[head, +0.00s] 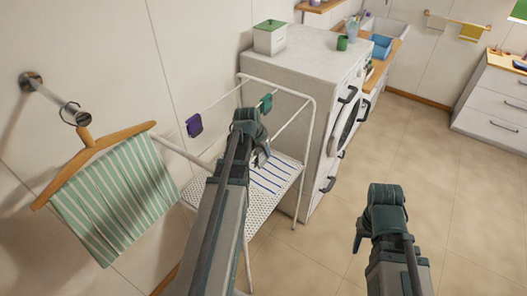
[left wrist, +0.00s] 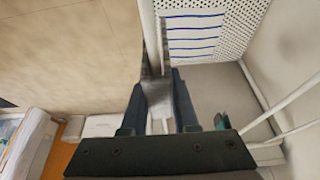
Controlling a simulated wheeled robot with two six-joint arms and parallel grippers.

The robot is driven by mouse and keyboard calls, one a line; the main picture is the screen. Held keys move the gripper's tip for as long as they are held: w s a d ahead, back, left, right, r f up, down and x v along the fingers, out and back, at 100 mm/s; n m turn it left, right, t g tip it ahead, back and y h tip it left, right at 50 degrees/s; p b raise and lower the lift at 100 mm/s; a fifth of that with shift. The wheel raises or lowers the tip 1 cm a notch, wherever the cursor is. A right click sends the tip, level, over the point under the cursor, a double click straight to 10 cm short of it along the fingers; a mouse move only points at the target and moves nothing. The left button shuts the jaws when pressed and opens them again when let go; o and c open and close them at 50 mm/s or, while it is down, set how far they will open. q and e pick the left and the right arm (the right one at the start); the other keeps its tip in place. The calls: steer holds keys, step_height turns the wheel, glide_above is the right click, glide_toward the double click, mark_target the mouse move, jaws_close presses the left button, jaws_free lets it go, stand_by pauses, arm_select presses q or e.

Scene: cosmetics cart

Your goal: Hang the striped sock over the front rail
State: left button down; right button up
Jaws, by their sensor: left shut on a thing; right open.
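My left gripper (head: 261,157) reaches over the white drying rack. In the left wrist view its fingers (left wrist: 158,82) are closed on a pale grey thing (left wrist: 158,98), seen nearly end-on. It may be the striped sock, but I cannot make out stripes. A white rail (left wrist: 149,35), likely the front rail, runs just beyond the fingertips; I cannot tell whether the held thing touches it. My left arm hides much of the rack in the head view. My right gripper (head: 368,232) is open and empty, away over the floor at the right.
A purple item (head: 194,125) and a teal item (head: 266,103) hang on other rails. A blue-striped white cloth (head: 272,174) lies on the perforated shelf. A green-striped towel (head: 115,200) hangs at left. The white washing machine (head: 325,130) stands behind the rack. Floor at right is clear.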

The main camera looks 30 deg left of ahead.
arm_select(q)
steer(key=shift+f, duration=0.15)
steer(key=c, duration=0.6)
jaws_free()
steer(key=p+v, duration=1.1)
steer(key=v, duration=0.1)
